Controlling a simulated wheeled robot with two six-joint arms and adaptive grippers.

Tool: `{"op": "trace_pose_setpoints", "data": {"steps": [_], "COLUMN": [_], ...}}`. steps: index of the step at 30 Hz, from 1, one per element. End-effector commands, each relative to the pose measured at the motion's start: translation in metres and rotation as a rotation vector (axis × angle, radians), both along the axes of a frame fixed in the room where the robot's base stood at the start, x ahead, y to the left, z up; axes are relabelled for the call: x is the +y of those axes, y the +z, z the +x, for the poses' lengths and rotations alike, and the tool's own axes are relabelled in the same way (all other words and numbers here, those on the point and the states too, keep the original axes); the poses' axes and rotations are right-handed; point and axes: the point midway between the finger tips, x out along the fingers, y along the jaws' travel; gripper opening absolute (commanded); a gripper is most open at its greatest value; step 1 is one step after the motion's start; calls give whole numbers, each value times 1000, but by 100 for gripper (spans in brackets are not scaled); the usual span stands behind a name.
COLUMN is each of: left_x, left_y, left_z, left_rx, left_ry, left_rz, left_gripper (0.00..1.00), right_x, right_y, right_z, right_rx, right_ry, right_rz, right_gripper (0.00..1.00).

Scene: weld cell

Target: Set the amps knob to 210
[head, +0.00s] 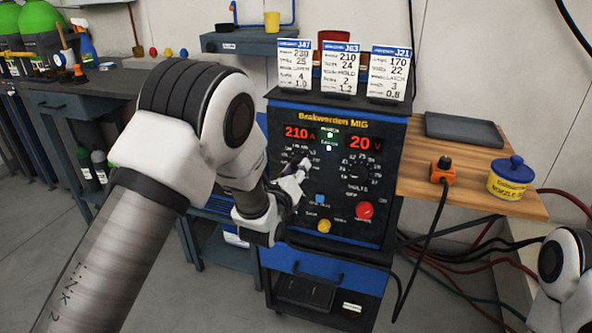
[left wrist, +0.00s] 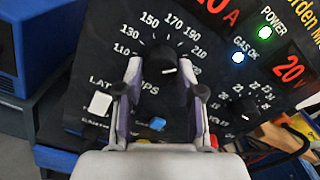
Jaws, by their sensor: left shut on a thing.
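The welder panel (head: 335,205) reads "Brakwerden MIG". Its red amps display (head: 298,133) shows 210 and the volts display (head: 364,143) shows 20. My left gripper (head: 303,166) is at the amps knob, which it mostly hides in the head view. In the left wrist view, the black amps knob (left wrist: 165,57) sits between the fingertips of my left gripper (left wrist: 168,70), shut on it. The amps scale (left wrist: 173,24) arcs around the knob. The volts knob (head: 357,168) is to the right, untouched. My right gripper is out of view.
Three job cards stand on the welder; the middle card (head: 339,70) lists 210. A red button (head: 365,209) and a yellow button (head: 324,226) are low on the panel. A wooden side table (head: 470,165) holds a nozzle tub (head: 511,180). Cables hang below it.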

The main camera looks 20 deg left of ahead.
Motion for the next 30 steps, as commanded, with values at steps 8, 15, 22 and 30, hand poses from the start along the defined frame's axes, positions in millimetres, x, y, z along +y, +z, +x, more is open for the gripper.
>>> {"op": "trace_pose_setpoints", "data": {"steps": [8,15,22,30], "left_x": [0,0,1,3], "left_y": [-2,-1,-1,-2], "left_z": [0,-2,-37,-103], "left_rx": [4,2,5,5], "left_ry": [-1,0,-1,-2], "left_rz": [0,-1,1,1], "left_gripper": [62,62,62,62], "right_x": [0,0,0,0], "right_y": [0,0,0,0], "right_z": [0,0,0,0], "right_rx": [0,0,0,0], "right_ry": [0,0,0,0], "right_rz": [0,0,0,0], "right_gripper": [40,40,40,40]}}
